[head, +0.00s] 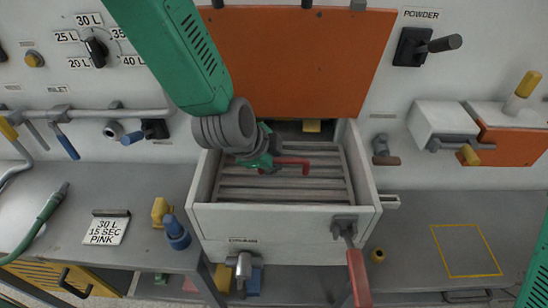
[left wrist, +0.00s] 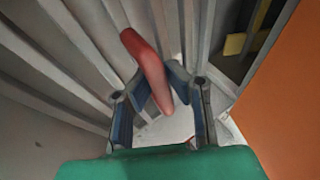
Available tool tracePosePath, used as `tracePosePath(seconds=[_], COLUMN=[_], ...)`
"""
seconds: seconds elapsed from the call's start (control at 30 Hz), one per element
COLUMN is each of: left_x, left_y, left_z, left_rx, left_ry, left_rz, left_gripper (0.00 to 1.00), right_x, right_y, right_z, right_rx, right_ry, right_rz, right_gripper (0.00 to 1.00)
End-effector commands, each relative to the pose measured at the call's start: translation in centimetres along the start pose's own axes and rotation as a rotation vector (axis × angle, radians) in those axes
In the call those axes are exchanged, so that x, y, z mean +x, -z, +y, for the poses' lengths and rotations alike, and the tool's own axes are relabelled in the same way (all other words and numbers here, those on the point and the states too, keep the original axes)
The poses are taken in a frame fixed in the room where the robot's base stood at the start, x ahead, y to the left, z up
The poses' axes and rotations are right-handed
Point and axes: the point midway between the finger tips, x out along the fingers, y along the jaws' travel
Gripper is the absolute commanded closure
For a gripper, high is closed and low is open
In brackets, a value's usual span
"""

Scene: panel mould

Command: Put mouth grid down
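The mouth grid, a set of grey slats (head: 285,190), lies across the mouth of the open grey box in the head view. Its slats also fill the left of the left wrist view (left wrist: 55,60). A red handle (head: 294,160) stands up over the slats; it also shows in the left wrist view (left wrist: 148,62). My left gripper (head: 268,160) is over the box, its two blue-grey fingers (left wrist: 160,88) closed in on both sides of the red handle. Whether the grid rests fully on its seat is not clear. My right gripper is not in view.
The box's pale front wall (head: 285,234) carries a red-handled lever (head: 352,255) at the right. An orange panel (head: 310,60) stands behind the box. The bench on the left holds a label plate (head: 105,228) and a blue bottle-like part (head: 176,232). A yellow-outlined square (head: 466,250) on the right is bare.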

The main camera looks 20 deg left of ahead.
Motion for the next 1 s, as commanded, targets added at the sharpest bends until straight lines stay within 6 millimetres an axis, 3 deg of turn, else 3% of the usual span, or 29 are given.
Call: tracePosePath(seconds=[0.47,1.0], left_x=[-0.8,-11.0], left_y=[0.2,0.4], left_z=[-0.6,-0.8], left_rx=[-0.001,0.000], left_ry=[0.002,0.004], left_rz=[0.001,0.002], left_gripper=[0.74,0.74], right_x=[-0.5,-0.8], right_y=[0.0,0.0], right_z=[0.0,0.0], right_rx=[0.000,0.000], right_ry=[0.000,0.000], right_rz=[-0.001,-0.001], right_gripper=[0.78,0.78])
